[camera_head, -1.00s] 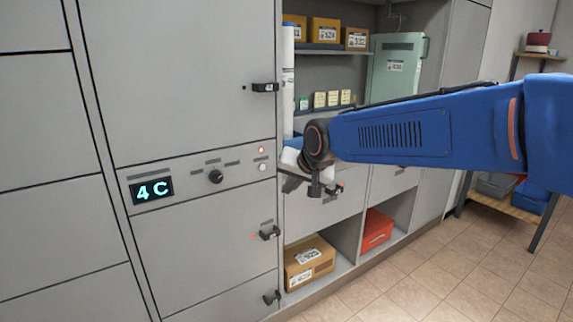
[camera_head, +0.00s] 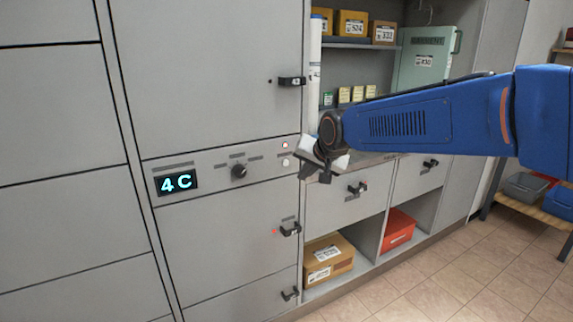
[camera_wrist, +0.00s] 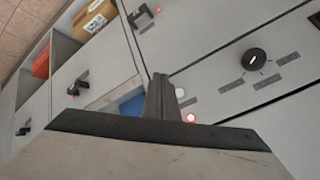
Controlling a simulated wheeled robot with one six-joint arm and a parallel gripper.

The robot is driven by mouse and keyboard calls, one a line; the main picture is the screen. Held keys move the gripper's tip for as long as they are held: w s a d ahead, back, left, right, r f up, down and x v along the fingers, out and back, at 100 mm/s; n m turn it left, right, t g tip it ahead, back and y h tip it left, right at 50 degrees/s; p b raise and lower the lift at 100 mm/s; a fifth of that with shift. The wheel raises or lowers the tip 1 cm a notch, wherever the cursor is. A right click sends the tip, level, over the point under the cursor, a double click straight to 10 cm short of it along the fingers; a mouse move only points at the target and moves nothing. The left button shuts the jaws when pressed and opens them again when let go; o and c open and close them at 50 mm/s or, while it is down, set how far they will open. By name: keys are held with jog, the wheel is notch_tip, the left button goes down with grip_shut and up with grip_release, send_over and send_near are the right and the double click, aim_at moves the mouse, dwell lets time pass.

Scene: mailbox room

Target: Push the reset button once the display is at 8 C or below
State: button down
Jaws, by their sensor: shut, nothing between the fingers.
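The display (camera_head: 176,182) on the grey cabinet's control strip reads 4 C in the head view. A small round white button (camera_head: 286,162) is at the strip's right end, below a lit red light (camera_head: 285,145); I cannot read its label. My gripper (camera_head: 303,174) is shut and empty, just right of and slightly below the button. The red light (camera_wrist: 190,117) glows close by. I cannot tell whether the fingers touch the button.
A black knob (camera_head: 239,171) sits between display and button. Door handles (camera_head: 291,82) and (camera_head: 290,229) stick out above and below the strip. A drawer handle (camera_head: 357,188) is to the right. A cardboard box (camera_head: 328,262) and a red box (camera_head: 398,230) fill lower cubbies.

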jog(key=shift+w+a, duration=0.6)
jog(key=shift+w, duration=0.3)
jog(key=shift+w+a, duration=0.6)
jog(key=shift+w, duration=0.3)
jog(key=shift+w+a, duration=0.6)
jog(key=shift+w, duration=0.3)
jog(key=shift+w+a, duration=0.1)
jog(key=shift+w+a, duration=0.15)
jog(key=shift+w, duration=0.1)
jog(key=shift+w+a, duration=0.25)
jog(key=shift+w, duration=0.1)
dwell(0.9)
jog(key=shift+s+d, duration=0.1)
jog(key=shift+s, duration=0.05)
dwell(0.3)
jog(key=shift+s+d, duration=0.4)
jog(key=shift+s, duration=0.15)
jog(key=shift+s, duration=0.1)
jog(key=shift+s+d, duration=0.7)
jog(key=shift+s, duration=0.3)
jog(key=shift+s+d, duration=0.7)
jog(key=shift+s, duration=0.3)
jog(key=shift+d, duration=0.1)
